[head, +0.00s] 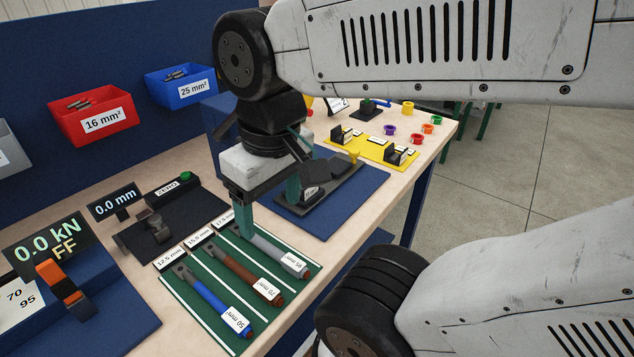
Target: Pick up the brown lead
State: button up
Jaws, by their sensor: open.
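The brown lead (238,270) lies on the green mat (203,322) with a dark lug at its upper left end and a 70 mm² label near its lower right end. It is the middle one of three leads, between the blue lead (209,299) and the grey lead (270,248). My gripper (268,206) is open and empty, pointing down above the far end of the mat. Its near finger hangs by the grey lead and hides part of that lead's far end. The brown lead is apart from the gripper.
Tags stand along the mat's far edge. Left are a 0.0 mm gauge (115,203) and a 0.0 kN press display (46,247). A grey tool on a blue pad (352,205) lies behind my gripper. Red (92,118) and blue (181,86) bins hang on the panel.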

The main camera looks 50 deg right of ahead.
aim_at(267, 291)
jog(key=k, duration=0.5)
jog(key=u, duration=1.6)
jog(key=k, duration=1.05)
jog(key=z, duration=1.45)
jog(key=i, duration=0.5)
jog(key=z, duration=0.1)
